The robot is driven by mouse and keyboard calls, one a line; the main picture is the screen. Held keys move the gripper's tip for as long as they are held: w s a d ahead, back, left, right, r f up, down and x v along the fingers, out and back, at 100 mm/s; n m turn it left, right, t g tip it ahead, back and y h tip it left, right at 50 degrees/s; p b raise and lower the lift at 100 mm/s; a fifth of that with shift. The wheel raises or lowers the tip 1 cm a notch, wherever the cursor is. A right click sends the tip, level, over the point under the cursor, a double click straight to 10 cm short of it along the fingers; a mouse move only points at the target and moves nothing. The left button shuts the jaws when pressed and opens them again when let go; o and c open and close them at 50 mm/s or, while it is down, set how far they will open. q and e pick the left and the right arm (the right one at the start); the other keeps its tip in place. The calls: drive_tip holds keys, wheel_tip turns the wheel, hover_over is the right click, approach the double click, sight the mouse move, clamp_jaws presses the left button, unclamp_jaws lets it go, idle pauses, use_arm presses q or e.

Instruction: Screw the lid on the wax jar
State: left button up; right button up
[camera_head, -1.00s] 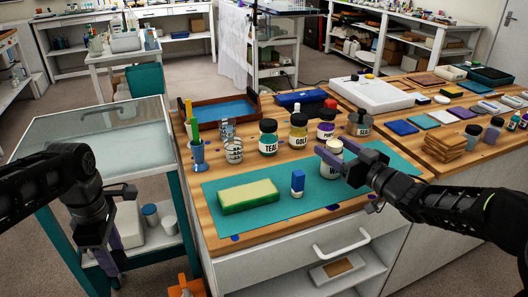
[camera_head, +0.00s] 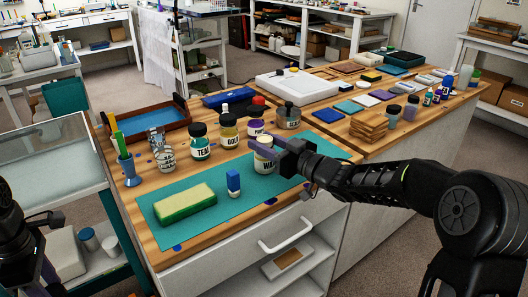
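The wax jar (camera_head: 267,168) stands upright on the teal mat (camera_head: 304,170), its label partly visible. A cream lid (camera_head: 264,141) shows at its top, level with my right gripper. My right gripper (camera_head: 273,149) reaches in from the right with its purple fingers around the lid and hides part of it. I cannot tell whether the fingers press on the lid or how tightly the lid sits. My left gripper (camera_head: 46,274) hangs at the lower left edge, away from the table and partly cut off. I see nothing in it.
Teal (camera_head: 200,142), gold (camera_head: 229,131) and purple (camera_head: 256,134) jars stand close behind the wax jar. A grey-lidded jar (camera_head: 288,117) is behind my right gripper. The mat's front is clear.

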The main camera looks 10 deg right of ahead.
clamp_jaws()
drive_tip(key=shift+r, duration=0.15)
